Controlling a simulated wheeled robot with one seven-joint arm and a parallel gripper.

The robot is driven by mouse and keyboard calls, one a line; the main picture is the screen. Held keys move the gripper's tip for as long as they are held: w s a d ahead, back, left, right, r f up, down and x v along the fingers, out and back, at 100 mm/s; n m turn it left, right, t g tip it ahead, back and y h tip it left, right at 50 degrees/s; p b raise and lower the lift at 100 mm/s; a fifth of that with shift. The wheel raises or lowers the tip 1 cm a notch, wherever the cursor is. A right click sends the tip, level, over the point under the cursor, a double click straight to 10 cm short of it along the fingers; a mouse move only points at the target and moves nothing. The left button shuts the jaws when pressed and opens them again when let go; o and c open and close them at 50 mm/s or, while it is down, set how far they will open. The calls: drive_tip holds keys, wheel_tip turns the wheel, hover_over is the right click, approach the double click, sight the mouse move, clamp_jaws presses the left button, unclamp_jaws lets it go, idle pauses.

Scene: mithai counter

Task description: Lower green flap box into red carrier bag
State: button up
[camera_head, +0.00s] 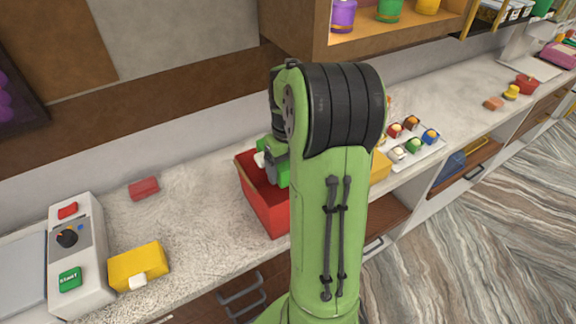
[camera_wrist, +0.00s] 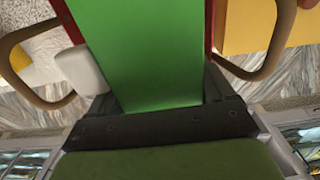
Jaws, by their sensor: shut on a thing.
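The green flap box (camera_wrist: 145,50) fills the middle of the wrist view, with a white tab on its left side. My gripper (camera_wrist: 155,98) is shut on it. The red carrier bag (camera_head: 265,208) stands on the counter, partly hidden by my arm. In the head view, the green box (camera_head: 284,174) shows at the bag's opening beside my arm. In the wrist view, narrow strips of the red bag (camera_wrist: 208,28) show behind the box, with brown handle loops either side. How deep the box sits in the bag is hidden.
A yellow box (camera_head: 135,262) with a white tab and a red block (camera_head: 144,188) lie left of the bag. A control box (camera_head: 84,250) stands at far left. Right of my arm are a yellow item (camera_head: 380,166) and a tray (camera_head: 428,150) of small sweets. A shelf (camera_head: 398,28) overhangs behind.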

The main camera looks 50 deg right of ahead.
idle(0.3)
drive_tip(key=shift+f+b, duration=1)
drive_tip(key=shift+f, duration=0.2)
drive_tip(key=shift+f+b, duration=0.95)
drive_tip(key=shift+f, duration=0.2)
drive_tip(key=shift+f+b, duration=1)
drive_tip(key=shift+f, duration=0.2)
drive_tip(key=shift+f, duration=0.1)
drive_tip(key=shift+f+b, duration=1)
drive_tip(key=shift+f, duration=0.15)
